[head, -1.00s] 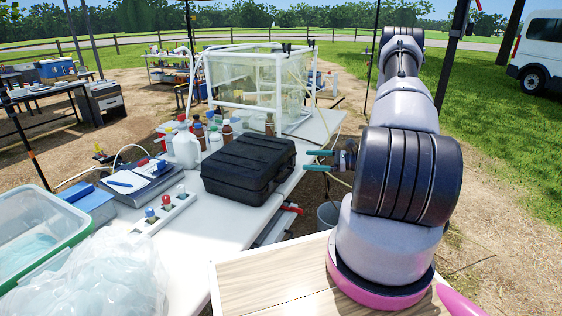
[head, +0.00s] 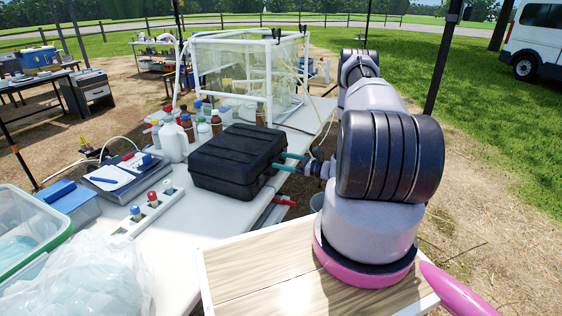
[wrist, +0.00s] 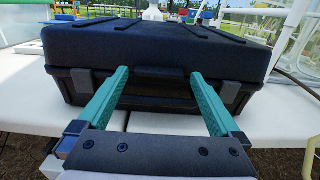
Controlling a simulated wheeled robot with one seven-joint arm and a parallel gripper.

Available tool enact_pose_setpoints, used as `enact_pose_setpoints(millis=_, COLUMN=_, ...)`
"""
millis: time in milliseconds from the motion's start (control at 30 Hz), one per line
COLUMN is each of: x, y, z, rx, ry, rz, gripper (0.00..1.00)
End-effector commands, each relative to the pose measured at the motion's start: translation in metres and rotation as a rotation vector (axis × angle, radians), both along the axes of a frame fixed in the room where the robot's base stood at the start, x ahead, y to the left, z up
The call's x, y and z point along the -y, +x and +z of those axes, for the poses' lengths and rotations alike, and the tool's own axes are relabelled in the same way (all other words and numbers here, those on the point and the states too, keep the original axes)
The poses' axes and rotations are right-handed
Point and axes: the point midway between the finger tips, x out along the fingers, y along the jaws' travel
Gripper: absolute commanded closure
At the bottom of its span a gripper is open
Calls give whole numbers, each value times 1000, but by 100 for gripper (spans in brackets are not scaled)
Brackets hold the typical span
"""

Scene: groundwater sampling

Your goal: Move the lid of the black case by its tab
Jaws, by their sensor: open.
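The black case (head: 226,165) is closed and sits on the white table near its right edge. In the wrist view its front side (wrist: 150,60) faces me, with two grey latches and a tab (wrist: 161,77) at the middle of the seam. My gripper (head: 282,162) has teal fingers and is open at the case's right side. In the wrist view the fingers (wrist: 160,80) stand on either side of the tab, with nothing held between them. I cannot tell whether the fingertips touch the case.
A clear-walled enclosure (head: 235,78) and several bottles (head: 186,128) stand behind the case. A power strip (head: 148,208), a clipboard (head: 121,171) and a clear bin with a green rim (head: 62,232) are to the left. Clear plastic bags (head: 85,277) lie in front.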

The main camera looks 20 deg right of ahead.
Motion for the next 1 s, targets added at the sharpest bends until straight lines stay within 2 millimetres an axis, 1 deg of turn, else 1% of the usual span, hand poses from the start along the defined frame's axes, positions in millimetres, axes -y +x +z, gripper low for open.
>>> enact_pose_setpoints(millis=133, x=-8, y=7, z=0, rx=1, ry=-1, rz=1, gripper=0)
enact_pose_setpoints(millis=433, x=-9, y=9, z=0, rx=0, ry=0, rz=0, gripper=0)
enact_pose_setpoints(millis=467, x=-9, y=9, z=0, rx=0, ry=0, rz=0, gripper=12)
enact_pose_setpoints(millis=500, x=-9, y=9, z=0, rx=0, ry=0, rz=0, gripper=27)
enact_pose_setpoints(millis=567, x=-9, y=9, z=0, rx=0, ry=0, rz=0, gripper=50)
enact_pose_setpoints(millis=600, x=-9, y=9, z=0, rx=0, ry=0, rz=0, gripper=65)
enact_pose_setpoints(millis=700, x=-9, y=9, z=0, rx=0, ry=0, rz=0, gripper=100)
enact_pose_setpoints(millis=867, x=-9, y=9, z=2, rx=-2, ry=-4, rz=1, gripper=100)
enact_pose_setpoints(millis=1000, x=-9, y=9, z=9, rx=-17, ry=-18, rz=2, gripper=100)
